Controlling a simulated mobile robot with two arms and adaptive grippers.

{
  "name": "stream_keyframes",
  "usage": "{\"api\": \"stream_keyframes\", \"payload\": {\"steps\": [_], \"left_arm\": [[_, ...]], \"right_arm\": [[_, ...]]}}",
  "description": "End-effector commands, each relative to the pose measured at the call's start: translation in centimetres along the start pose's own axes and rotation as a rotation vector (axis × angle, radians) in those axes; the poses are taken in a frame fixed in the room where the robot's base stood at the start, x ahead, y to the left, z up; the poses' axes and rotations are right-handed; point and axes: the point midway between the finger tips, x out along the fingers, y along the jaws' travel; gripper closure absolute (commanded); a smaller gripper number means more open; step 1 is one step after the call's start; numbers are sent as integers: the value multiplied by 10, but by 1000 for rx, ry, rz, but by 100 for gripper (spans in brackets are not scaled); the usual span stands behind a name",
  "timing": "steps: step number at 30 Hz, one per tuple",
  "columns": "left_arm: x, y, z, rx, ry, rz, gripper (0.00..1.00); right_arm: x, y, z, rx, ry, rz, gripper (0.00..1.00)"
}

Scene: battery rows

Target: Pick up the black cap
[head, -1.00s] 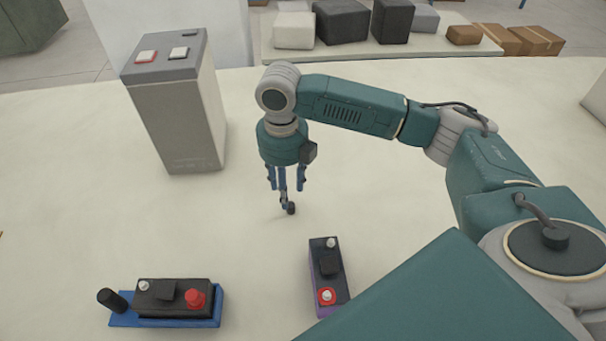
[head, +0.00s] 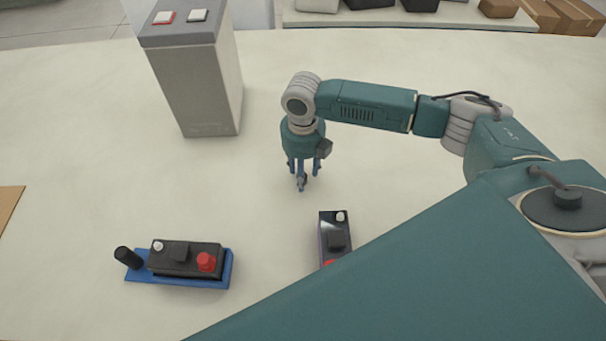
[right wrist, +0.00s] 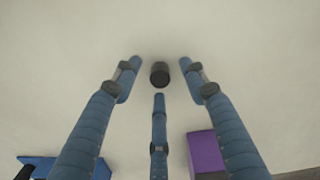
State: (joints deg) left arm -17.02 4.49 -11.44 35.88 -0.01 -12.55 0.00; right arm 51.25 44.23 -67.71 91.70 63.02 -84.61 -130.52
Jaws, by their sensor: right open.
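The black cap (right wrist: 160,73) is a small dark cylinder on the pale table. In the right wrist view it lies between the fingertips of my right gripper (right wrist: 160,84), near the tip of the middle finger, with a visible gap to the side fingers. Whether the middle finger touches it I cannot tell. In the head view my right gripper (head: 302,178) points down at the table, its fingers spread, and the dark cap is mostly hidden by them. My left gripper is not in view.
A black battery on a blue tray (head: 137,279) has a red cap, a white post and a black cylinder (head: 128,257) beside it. A purple-sided battery (head: 336,238) is partly hidden by my arm. A tall grey box (head: 200,85) stands behind; clear table surrounds the gripper.

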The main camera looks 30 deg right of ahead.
Motion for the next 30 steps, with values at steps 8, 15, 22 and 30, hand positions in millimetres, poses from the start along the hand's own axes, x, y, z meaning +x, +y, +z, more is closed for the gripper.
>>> {"api": "stream_keyframes", "payload": {"steps": [8, 15, 22, 30], "left_arm": [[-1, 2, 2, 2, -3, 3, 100], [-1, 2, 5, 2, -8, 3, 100], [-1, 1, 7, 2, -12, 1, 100], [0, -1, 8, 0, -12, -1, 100]], "right_arm": [[9, 0, 0, 0, -1, 0, 57], [9, 0, 0, 0, -1, 0, 90], [8, 0, 0, 0, -1, 0, 91], [2, 0, 1, -1, -3, 1, 91]]}}
